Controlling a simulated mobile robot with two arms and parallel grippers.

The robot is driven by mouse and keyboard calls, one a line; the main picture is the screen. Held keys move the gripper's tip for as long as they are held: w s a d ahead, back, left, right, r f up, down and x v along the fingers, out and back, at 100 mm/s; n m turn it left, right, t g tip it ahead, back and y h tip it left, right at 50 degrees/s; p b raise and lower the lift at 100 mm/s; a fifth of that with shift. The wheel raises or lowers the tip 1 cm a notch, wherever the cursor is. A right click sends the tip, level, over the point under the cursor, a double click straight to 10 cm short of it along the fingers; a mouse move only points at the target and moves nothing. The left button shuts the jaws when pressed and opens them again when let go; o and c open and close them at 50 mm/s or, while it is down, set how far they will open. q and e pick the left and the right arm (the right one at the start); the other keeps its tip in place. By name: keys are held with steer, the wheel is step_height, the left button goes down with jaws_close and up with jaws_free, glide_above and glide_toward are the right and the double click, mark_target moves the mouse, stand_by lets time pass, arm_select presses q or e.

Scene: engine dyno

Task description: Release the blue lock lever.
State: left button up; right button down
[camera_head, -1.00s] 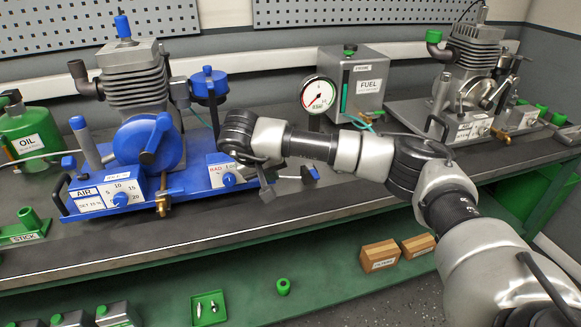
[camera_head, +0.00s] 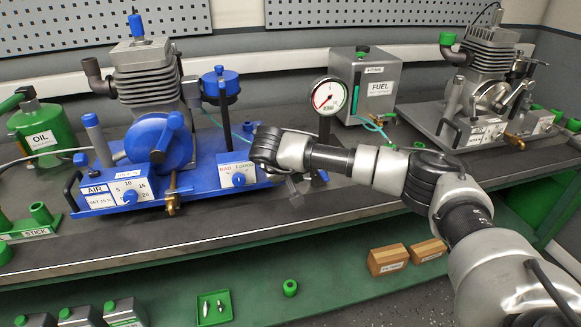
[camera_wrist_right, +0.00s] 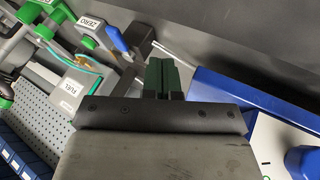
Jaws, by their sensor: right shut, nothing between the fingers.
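The blue engine rig (camera_head: 205,198) stands on the bench at the left of the head view. A small blue-tipped handle (camera_head: 323,176), perhaps the lock lever, shows just right of my right gripper (camera_head: 297,190). In the right wrist view a blue handle (camera_wrist_right: 117,38) lies up and left of the dark green fingertips (camera_wrist_right: 164,75), apart from them. The fingers are shut with nothing between them, beside the blue base (camera_wrist_right: 230,105). The lower part of the handle is partly hidden in the head view. My left gripper is not in view.
The round gauge (camera_head: 329,96) and grey fuel tank (camera_head: 375,92) stand behind my right arm. A second, grey engine (camera_head: 487,80) is at the right. The oil can (camera_head: 42,135) is at the left. The bench front is clear below my gripper.

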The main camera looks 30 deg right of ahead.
steer(key=shift+x, duration=1.05)
steer(key=d, duration=0.2)
steer(key=shift+s+d, duration=0.25)
steer(key=shift+s+d+p, duration=0.2)
steer(key=shift+d+p, duration=0.1)
steer(key=shift+d, duration=0.35)
